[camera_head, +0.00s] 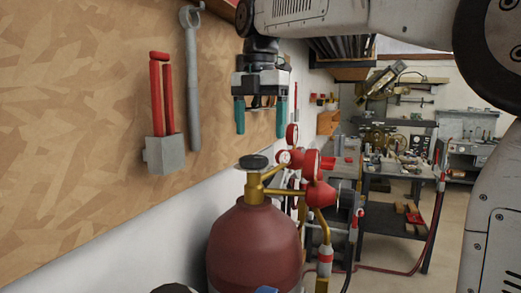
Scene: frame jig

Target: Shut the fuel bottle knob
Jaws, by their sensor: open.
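The fuel bottle (252,240) is a dark red cylinder standing upright at the bottom centre of the head view; its lower part is cut off by the frame. Its knob (254,162) is a black disc on top of the brass valve (254,186). My gripper (261,116) hangs above the knob, pointing down, with its two teal fingers apart and nothing between them. A clear gap shows between the fingertips and the knob. I cannot tell from this view whether the knob is open or closed.
Red gauges (311,162) and a red regulator (320,194) stick out right of the valve. A wooden board (90,100) with a wrench (193,80) and red-handled tool (161,110) hangs close on the left. A cluttered workbench (395,165) stands behind at the right.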

